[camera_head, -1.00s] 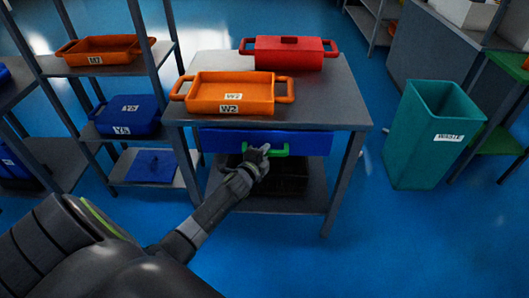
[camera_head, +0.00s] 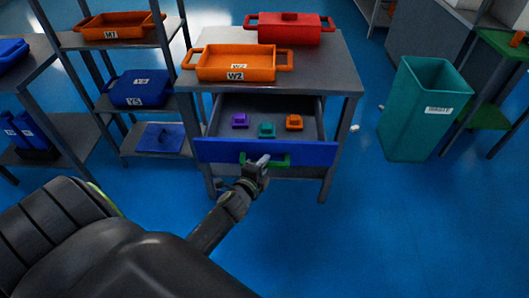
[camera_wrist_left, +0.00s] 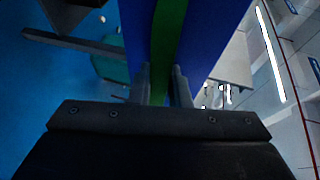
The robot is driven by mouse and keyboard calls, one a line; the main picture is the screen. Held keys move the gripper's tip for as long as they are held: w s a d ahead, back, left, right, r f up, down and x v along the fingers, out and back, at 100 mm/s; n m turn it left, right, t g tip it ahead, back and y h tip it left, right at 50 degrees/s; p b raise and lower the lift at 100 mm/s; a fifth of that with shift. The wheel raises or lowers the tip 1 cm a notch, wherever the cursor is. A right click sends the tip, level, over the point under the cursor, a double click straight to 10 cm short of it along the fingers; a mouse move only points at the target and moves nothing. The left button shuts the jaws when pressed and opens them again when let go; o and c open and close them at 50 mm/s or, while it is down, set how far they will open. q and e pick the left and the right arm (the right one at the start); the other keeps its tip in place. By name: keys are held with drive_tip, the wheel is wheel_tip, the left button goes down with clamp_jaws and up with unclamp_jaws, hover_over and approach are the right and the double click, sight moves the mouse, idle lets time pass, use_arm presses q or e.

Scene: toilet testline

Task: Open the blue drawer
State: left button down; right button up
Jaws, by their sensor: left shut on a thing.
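The blue drawer (camera_head: 215,151) is pulled out from under the grey table top, and its inside shows. A purple piece (camera_head: 240,121), a teal piece (camera_head: 266,130) and an orange piece (camera_head: 294,122) lie in it. My left gripper (camera_head: 259,163) is shut on the green handle (camera_head: 280,160) at the middle of the drawer front. In the left wrist view the green handle (camera_wrist_left: 168,40) runs between the two fingers, with the blue drawer front (camera_wrist_left: 205,35) behind it. My right gripper is not in view.
On the table (camera_head: 340,72) stand an orange W2 tray (camera_head: 225,66) and a red lidded box (camera_head: 285,32). A shelf with an orange tray (camera_head: 120,28) and a blue bin (camera_head: 140,90) is at left. A teal waste bin (camera_head: 410,120) stands at right on open blue floor.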

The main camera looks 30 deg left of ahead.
use_arm(q)
drive_tip(key=s, duration=0.1)
drive_tip(key=s+d, duration=0.1)
drive_tip(key=shift+s+d, duration=0.25)
drive_tip(key=shift+s, duration=0.05)
drive_tip(key=c, duration=1.4)
unclamp_jaws()
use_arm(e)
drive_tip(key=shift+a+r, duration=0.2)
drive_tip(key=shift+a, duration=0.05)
